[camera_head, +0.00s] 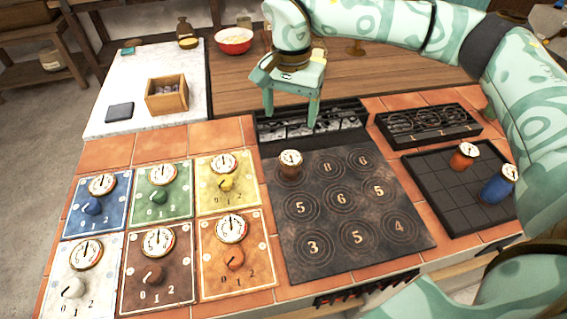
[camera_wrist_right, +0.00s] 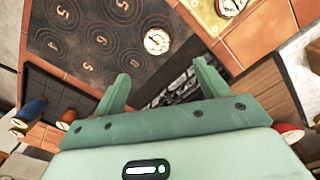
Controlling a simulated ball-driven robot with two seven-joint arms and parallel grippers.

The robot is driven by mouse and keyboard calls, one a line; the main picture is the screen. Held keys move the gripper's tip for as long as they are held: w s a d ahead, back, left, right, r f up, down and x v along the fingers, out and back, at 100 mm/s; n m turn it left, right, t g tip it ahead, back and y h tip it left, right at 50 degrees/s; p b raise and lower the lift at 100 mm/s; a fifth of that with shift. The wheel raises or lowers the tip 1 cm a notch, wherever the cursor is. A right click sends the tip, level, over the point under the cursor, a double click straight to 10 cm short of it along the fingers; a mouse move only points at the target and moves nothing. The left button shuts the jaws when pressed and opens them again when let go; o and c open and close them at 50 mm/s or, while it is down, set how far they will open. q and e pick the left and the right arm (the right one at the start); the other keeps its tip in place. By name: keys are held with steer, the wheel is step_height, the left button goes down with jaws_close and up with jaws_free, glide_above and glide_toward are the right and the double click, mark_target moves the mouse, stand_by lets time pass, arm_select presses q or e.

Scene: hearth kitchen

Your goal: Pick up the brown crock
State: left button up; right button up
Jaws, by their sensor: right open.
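The brown crock (camera_head: 289,168) stands upright on the upper left ring of the dark hob plate (camera_head: 330,262). A round white dial lid tops it. In the right wrist view the crock (camera_wrist_right: 157,41) shows beyond the fingers, near the plate's edge. My right gripper (camera_head: 290,112) is open and empty, above the coal trough and behind the crock, apart from it. In the right wrist view its two fingers (camera_wrist_right: 160,85) are spread with nothing between them. My left gripper is not in view.
A dark gridded tray (camera_head: 430,190) at the right holds an orange crock (camera_head: 464,156) and a blue crock (camera_head: 498,184). A coal trough (camera_head: 350,121) borders the plate's back. Several coloured dial panels (camera_head: 132,290) lie left. A wooden box (camera_head: 167,106) stands on the white slab.

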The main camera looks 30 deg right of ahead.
mark_target(291, 157)
step_height(291, 157, down, 11)
steer(key=b, duration=0.3)
steer(key=f+b, duration=0.1)
steer(key=f, duration=0.1)
steer(key=f+b, duration=0.2)
steer(key=f, duration=0.1)
steer(key=shift+s+f, duration=0.3)
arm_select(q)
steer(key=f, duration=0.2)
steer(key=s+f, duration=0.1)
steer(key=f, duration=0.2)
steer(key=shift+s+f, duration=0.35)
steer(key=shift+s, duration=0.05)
arm_select(e)
steer(key=shift+r, duration=0.15)
steer(key=c, duration=1.3)
steer(key=shift+r, duration=0.1)
steer(key=shift+c, duration=0.2)
